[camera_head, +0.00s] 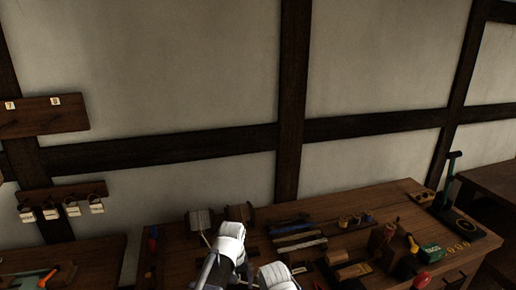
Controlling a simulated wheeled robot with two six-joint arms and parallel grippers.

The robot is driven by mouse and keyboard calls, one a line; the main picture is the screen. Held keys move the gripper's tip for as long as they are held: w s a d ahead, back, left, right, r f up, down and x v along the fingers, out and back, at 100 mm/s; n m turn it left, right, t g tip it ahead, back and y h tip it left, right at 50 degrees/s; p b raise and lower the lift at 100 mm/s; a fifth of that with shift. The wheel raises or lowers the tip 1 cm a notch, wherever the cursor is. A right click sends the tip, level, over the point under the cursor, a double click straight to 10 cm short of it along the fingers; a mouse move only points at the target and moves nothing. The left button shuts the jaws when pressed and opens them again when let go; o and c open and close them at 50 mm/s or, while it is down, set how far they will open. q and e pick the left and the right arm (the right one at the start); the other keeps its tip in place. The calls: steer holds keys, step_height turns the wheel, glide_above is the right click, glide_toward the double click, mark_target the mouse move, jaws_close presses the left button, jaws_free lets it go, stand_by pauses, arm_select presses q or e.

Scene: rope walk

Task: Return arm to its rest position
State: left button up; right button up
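Parts of my own arms show at the bottom centre: a white and grey arm link (230,245) and a second white link (277,275) to its right. They rise in front of the workbench. Neither gripper's fingers can be made out, and the picture's lower edge cuts the arms off. I cannot tell which arm each link belongs to.
A wooden workbench (388,203) holds spools (201,219), several tools, a green box (430,253) and a dark stand with a green lever (449,185). A rack with tags (62,194) and a board (40,117) hang at left. Another table (85,255) stands at lower left.

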arm_select(q)
steer(key=s+a+m, duration=0.2)
steer(key=s+a, duration=0.8)
steer(key=s+d+m+y, duration=0.1)
steer(key=s+d+m, duration=0.2)
steer(key=d, duration=0.8)
steer(key=shift+s+m+g, duration=0.3)
steer(key=shift+s, duration=0.85)
